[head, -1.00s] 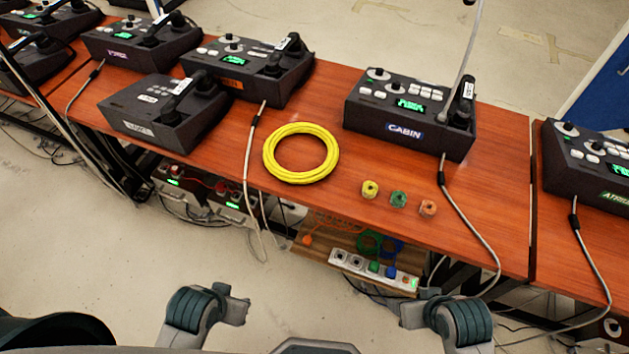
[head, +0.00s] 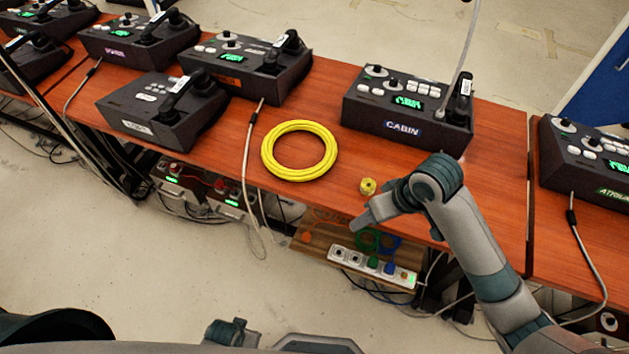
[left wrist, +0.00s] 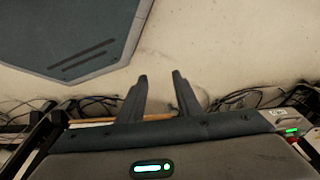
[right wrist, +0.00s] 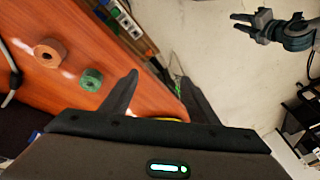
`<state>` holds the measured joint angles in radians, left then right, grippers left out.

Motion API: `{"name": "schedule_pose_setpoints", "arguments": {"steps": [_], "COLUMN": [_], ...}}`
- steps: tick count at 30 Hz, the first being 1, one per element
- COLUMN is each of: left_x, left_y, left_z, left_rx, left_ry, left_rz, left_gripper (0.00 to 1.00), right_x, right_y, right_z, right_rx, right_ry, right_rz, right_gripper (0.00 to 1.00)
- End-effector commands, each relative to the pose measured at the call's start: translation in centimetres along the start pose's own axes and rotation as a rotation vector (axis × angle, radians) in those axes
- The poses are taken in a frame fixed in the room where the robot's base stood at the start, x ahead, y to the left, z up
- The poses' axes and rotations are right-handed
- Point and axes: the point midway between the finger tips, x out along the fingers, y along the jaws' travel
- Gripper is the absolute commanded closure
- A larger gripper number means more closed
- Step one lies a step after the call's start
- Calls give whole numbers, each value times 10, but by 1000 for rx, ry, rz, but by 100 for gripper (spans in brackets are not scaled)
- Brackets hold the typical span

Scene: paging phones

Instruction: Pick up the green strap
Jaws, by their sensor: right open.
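The green strap, a small rolled coil (right wrist: 91,80), lies on the orange-brown table in the right wrist view, to the left of my right gripper (right wrist: 155,92). In the head view my right arm hides it. My right gripper (head: 362,224) is open and empty, above the table's front edge and apart from the strap. My left gripper (left wrist: 158,95) is open and empty, away from the table. Part of it shows at the bottom of the head view (head: 228,332).
An orange strap coil (right wrist: 48,53) sits beside the green one, and a yellow coil (head: 368,186) lies near my right wrist. A large yellow cable ring (head: 265,155) and the CABIN phone (head: 350,115) stand behind. A power strip (head: 350,259) is on a lower shelf.

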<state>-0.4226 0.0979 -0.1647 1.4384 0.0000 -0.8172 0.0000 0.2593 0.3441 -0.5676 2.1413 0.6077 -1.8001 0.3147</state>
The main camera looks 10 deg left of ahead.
Motion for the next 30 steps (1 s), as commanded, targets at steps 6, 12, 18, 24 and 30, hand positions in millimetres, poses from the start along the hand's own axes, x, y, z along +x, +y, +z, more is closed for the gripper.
{"name": "schedule_pose_setpoints", "arguments": {"steps": [6, 12, 18, 24, 30], "left_x": [57, 90, 104, 107, 108], "left_y": [4, 5, 5, 5, 5], "left_z": [63, 124, 170, 189, 191], "left_rx": [8, 15, 21, 24, 24], "left_ry": [-42, -71, -90, -97, -97], "left_rz": [4, 6, 8, 8, 8], "left_gripper": [69, 69, 69, 69, 69], "right_x": [-31, -68, -103, -119, -120], "right_y": [27, 58, 83, 93, 94], "right_z": [-41, -68, -84, -90, -90], "right_rx": [-42, -35, -5, 14, 16], "right_ry": [-93, -184, -253, -280, -283], "right_rz": [44, 106, 162, 185, 186], "right_gripper": [46, 46, 46, 46, 46]}}
